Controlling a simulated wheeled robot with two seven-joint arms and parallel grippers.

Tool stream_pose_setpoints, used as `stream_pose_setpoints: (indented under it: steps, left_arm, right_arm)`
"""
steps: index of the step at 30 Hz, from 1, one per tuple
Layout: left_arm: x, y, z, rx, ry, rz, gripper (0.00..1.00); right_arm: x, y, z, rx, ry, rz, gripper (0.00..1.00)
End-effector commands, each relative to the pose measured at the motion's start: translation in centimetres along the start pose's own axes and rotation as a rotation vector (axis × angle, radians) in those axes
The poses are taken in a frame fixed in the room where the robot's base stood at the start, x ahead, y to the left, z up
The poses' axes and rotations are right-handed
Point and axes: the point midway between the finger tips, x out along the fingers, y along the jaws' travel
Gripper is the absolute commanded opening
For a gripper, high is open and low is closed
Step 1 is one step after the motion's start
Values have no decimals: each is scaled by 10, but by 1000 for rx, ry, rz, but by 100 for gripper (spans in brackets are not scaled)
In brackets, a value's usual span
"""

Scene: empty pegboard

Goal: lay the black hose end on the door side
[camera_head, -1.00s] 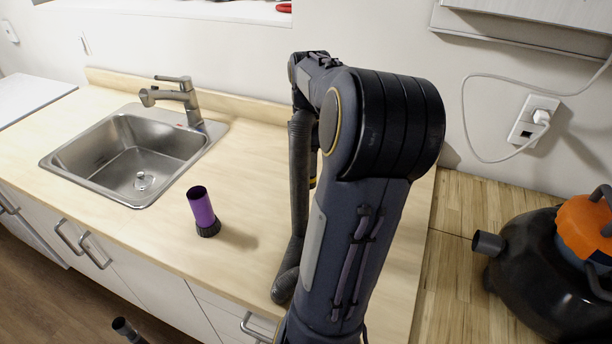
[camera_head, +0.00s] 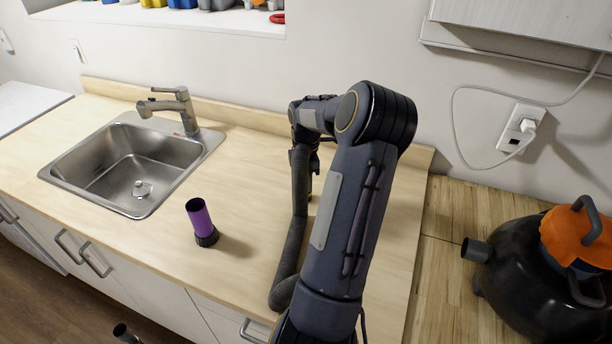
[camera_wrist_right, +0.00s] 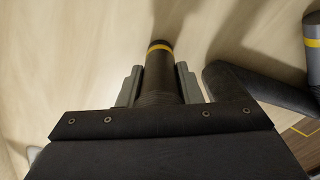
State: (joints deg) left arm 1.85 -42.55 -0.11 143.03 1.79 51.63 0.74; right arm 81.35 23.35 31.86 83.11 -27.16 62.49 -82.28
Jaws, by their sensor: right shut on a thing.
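The black hose (camera_head: 300,190) shows in the head view as a dark ribbed tube beside my right arm, bending near the counter's front. In the right wrist view, its end with a yellow band (camera_wrist_right: 160,47) sits between the two grey fingers of my right gripper (camera_wrist_right: 160,84), which is shut on it. Pale counter surface shows behind the hose end; I cannot tell whether they touch. In the head view my right arm hides much of the gripper and hose. My left gripper is not in view. No room door shows, only cabinet fronts (camera_head: 150,290).
A purple tube with a black base (camera_head: 201,222) stands on the counter (camera_head: 245,190). The sink (camera_head: 130,165) is left. A black vacuum with an orange top (camera_head: 540,260) stands right, below a wall outlet (camera_head: 520,127). In the wrist view a grey cuff (camera_wrist_right: 312,50) shows right.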

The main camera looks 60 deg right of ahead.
Motion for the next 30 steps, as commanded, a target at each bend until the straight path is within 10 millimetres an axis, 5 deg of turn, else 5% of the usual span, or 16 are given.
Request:
stream_pose_setpoints:
  steps: [8, 9, 13, 24, 30]
  left_arm:
    - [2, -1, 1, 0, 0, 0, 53]
    - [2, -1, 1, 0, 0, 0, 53]
    - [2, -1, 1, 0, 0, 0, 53]
    - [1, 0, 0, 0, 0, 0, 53]
    - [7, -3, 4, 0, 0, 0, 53]
  right_arm:
    - [4, 0, 0, 0, 0, 0, 9]
    - [3, 0, 0, 0, 0, 0, 37]
    - [3, 0, 0, 0, 0, 0, 54]
    - [-4, 0, 0, 0, -1, 2, 54]
    - [-36, 1, 0, 0, -2, 6, 54]
